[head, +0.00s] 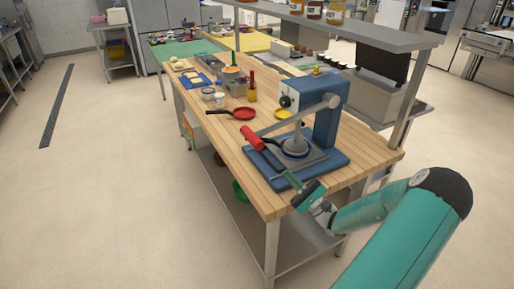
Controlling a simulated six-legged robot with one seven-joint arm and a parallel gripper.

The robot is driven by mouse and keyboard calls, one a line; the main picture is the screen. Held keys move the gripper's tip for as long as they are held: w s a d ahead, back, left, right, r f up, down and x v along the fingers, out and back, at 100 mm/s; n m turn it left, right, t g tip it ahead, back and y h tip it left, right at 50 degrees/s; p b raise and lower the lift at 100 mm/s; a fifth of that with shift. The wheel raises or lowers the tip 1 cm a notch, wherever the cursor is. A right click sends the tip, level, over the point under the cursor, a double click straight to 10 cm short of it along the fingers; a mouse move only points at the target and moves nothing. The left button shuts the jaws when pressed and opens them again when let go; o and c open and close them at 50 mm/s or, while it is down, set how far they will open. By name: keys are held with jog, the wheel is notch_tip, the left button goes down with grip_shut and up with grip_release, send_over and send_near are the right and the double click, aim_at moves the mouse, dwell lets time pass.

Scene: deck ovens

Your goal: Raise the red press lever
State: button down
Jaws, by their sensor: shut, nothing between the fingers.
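The blue press (328,120) stands at the near end of the wooden table, on a blue base with a grey plate. Its lever ends in a red handle (253,138), which hangs low at the left of the press, close above the base. The grey lever bar runs from the handle up to the right toward the press head. My gripper (288,176) is at the front left edge of the press base, below and to the right of the red handle and apart from it. It is shut and empty. Its fingertips are small and hard to make out here.
A red pan (242,113), red and yellow bottles (252,91) and a blue board (196,79) lie farther back on the wooden table (228,142). A grey overhead shelf (350,32) with jars runs behind the press. The floor left of the table is clear.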

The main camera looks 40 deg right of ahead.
jog(key=shift+s+d, duration=0.1)
jog(key=shift+s, duration=0.2)
jog(key=s+a+r+x, duration=0.1)
jog(key=x, duration=1.2)
jog(key=shift+s+a+r, duration=0.25)
jog(key=shift+s+a, duration=0.05)
jog(key=shift+a, duration=0.1)
jog(key=shift+r, duration=0.2)
